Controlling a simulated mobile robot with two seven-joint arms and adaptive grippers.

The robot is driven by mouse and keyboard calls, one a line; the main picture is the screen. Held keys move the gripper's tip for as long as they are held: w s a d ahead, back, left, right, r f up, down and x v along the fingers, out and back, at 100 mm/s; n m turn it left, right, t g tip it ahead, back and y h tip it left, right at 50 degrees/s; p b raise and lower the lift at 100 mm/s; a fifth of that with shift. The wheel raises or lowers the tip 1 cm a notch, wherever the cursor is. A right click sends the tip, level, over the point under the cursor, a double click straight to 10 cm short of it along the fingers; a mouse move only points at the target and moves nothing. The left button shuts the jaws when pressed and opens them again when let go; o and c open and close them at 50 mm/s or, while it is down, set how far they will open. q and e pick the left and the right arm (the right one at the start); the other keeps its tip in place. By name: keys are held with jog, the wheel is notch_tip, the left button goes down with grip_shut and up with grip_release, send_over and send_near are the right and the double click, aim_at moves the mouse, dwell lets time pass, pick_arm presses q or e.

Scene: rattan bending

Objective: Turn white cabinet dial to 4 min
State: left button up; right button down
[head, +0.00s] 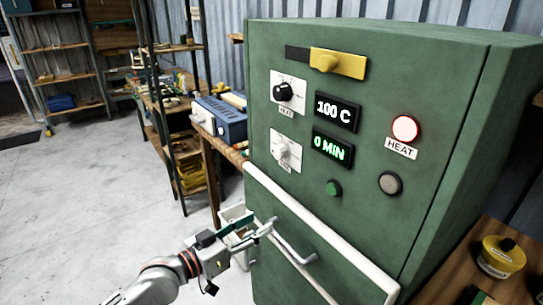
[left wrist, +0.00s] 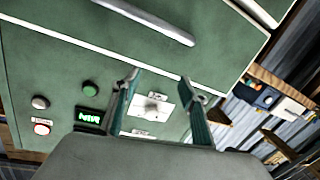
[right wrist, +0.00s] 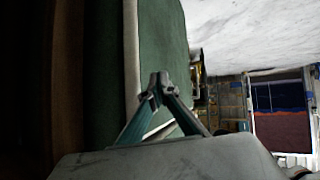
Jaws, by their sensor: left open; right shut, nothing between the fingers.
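The white dial (head: 281,149) sits on a white plate on the green cabinet's front, below a black dial (head: 284,91). The green display (head: 332,147) beside it reads 0 MIN. My left gripper (head: 258,226) is open and empty, below the white dial and close to the cabinet's grey handle. In the left wrist view the white dial (left wrist: 153,107) shows between the spread fingers (left wrist: 160,80), apart from them. My right gripper (right wrist: 154,84) is shut and empty in its wrist view, beside a green surface. It is not visible in the head view.
The grey handle (head: 296,251) and a white strip (head: 320,228) cross the cabinet front below the controls. A lit HEAT lamp (head: 405,128), a 100 C display (head: 337,112) and a yellow latch (head: 338,63) are above. A bench with a blue box (head: 222,118) stands left.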

pick_arm(q)
jog(key=m+g+h+b, duration=0.1)
jog(key=h, duration=0.1)
send_near(276, 153)
jog(key=x, duration=0.2)
jog(key=p+x, duration=0.1)
jog(key=x, duration=0.6)
jog(key=shift+w+d, duration=0.15)
jog(key=c, duration=1.1)
